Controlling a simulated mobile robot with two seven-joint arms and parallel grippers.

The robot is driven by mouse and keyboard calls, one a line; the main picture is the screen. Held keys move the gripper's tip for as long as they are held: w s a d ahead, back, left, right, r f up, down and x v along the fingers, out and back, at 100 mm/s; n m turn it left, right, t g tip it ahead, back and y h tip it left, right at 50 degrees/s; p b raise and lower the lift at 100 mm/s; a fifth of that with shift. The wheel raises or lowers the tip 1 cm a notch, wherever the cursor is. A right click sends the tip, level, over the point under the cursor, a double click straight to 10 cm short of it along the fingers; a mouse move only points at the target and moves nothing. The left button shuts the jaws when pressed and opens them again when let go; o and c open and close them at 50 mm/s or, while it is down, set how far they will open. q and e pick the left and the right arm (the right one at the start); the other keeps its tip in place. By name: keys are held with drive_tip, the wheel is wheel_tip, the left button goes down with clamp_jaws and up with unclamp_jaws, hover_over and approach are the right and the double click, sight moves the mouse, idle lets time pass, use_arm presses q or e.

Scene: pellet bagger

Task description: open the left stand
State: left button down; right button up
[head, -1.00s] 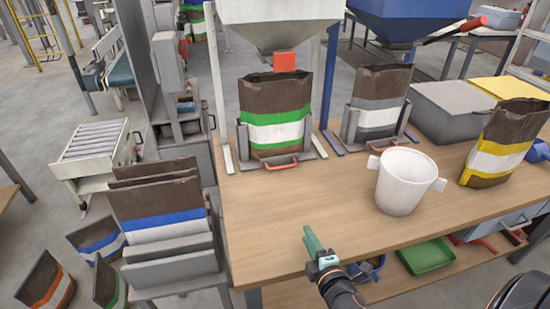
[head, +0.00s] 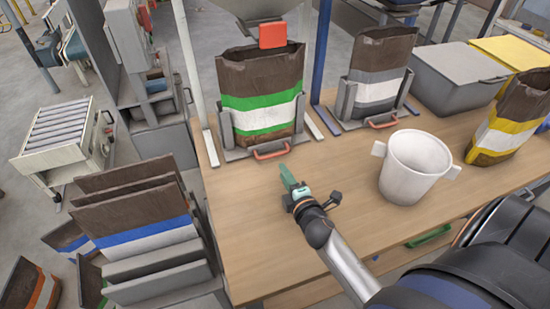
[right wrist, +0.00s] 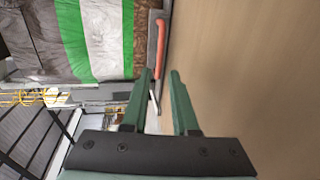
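The left stand (head: 228,153) is a grey holder at the back left of the table. It holds an upright brown bag (head: 262,85) with green and white bands. Its red handle (head: 272,151) sticks out at the front, low over the table. My right gripper (head: 284,176) is over the table just in front of the handle and apart from it. In the right wrist view the green fingers (right wrist: 161,73) are parted and empty, with the red handle (right wrist: 161,45) just beyond their tips. My left gripper is not in view.
A second stand (head: 345,100) with a grey-banded bag stands to the right. A white bucket (head: 412,165) and a yellow-banded bag (head: 505,120) stand further right. A red-orange flap (head: 273,35) hangs over the green-banded bag. The table (head: 245,215) in front is clear.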

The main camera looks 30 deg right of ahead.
sight(276, 167)
drive_tip(key=x, duration=0.8)
drive_tip(key=shift+b, duration=0.3)
drive_tip(key=shift+c, duration=0.4)
clamp_jaws()
drive_tip(key=shift+s, duration=0.1)
idle(0.5)
